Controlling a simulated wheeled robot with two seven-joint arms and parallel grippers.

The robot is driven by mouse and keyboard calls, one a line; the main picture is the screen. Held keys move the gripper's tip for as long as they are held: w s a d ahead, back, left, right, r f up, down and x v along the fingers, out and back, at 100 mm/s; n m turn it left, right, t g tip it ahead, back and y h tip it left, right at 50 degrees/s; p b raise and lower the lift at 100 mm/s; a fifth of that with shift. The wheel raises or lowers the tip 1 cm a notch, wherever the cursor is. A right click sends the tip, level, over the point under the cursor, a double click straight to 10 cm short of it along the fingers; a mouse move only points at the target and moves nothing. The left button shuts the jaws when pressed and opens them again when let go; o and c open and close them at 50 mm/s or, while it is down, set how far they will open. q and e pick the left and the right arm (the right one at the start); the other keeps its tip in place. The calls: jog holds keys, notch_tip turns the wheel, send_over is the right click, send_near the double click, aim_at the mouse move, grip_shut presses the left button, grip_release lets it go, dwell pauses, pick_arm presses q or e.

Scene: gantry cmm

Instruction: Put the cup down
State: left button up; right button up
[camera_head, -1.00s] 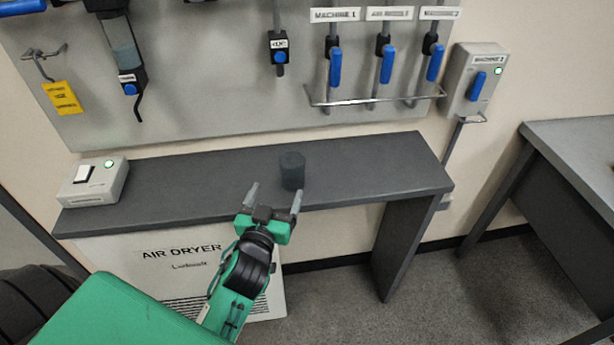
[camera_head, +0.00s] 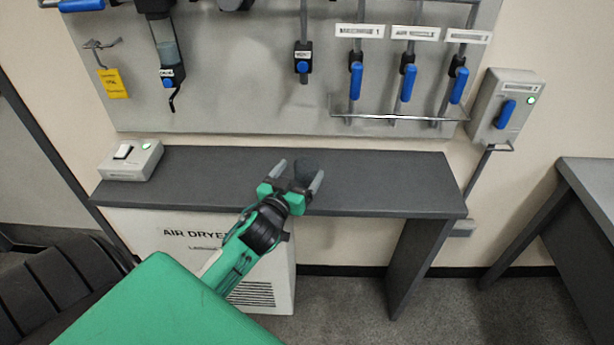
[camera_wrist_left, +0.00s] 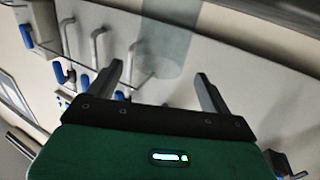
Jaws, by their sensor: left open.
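The cup (camera_head: 306,167), a dark grey see-through cylinder, appears to stand on the dark shelf (camera_head: 390,183) near its front edge. Its lower part is hidden by my gripper in the head view. My left gripper (camera_head: 299,170) is open, with one finger on either side of the cup. In the left wrist view the cup (camera_wrist_left: 166,45) shows as a pale see-through shape beyond and between the open fingers (camera_wrist_left: 158,80). I cannot tell whether either finger touches it. My right gripper is not in view.
A switch box (camera_head: 131,160) stands on the shelf's left end. A wall panel (camera_head: 240,90) with blue-handled valves and a metal rail (camera_head: 395,117) rises behind. An air dryer (camera_head: 170,225) is below. The shelf right of the cup is clear. Another table (camera_head: 595,180) is at right.

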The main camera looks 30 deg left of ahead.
aim_at(311, 159)
pick_arm(q)
jog(key=w, duration=0.3)
jog(key=w+p, duration=0.1)
jog(key=w, duration=0.1)
jog(key=shift+a+f, duration=0.25)
jog(key=shift+w, duration=0.3)
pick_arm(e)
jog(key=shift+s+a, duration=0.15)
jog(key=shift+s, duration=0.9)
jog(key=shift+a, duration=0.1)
